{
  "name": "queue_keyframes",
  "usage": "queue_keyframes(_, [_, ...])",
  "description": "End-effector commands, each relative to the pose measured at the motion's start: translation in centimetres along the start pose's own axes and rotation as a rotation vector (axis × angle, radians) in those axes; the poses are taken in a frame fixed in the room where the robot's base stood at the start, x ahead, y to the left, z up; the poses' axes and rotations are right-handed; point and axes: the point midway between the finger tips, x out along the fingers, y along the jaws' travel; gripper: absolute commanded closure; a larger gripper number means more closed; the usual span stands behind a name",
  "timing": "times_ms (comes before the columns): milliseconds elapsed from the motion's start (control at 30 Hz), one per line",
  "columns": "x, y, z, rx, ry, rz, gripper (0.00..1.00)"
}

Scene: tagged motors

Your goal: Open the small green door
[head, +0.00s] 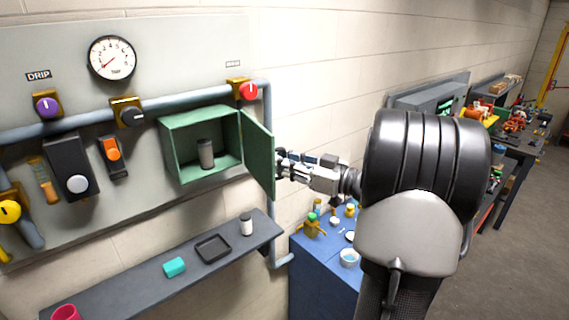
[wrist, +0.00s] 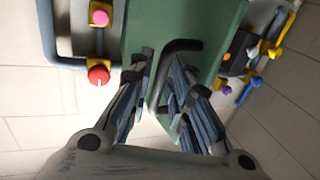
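The small green door (head: 258,152) stands swung out from the right side of the green box (head: 201,110), and the box's inside shows. The door fills the middle of the wrist view (wrist: 222,25), with its dark bent handle (wrist: 182,45) on it. My gripper (head: 281,165) is at the outer face of the door. In the wrist view my gripper's fingers (wrist: 158,82) lie on either side of part of the handle. I cannot tell whether they press on it.
A grey cylinder (head: 206,153) stands inside the box. A pipe with a red knob (head: 248,91) runs above and right of it. Below are a grey shelf (head: 133,287) with small items and a blue cabinet (head: 318,285) with several objects on top.

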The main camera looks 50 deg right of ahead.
Motion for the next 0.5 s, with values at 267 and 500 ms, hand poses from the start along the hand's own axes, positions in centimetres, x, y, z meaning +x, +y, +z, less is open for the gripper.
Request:
queue_keyframes(267, [-1.2, 0.1, 0.0, -0.002, 0.0, 0.003, 0.82])
queue_keyframes(500, [-6.1, 0.1, 0.0, -0.001, 0.0, 0.006, 0.82])
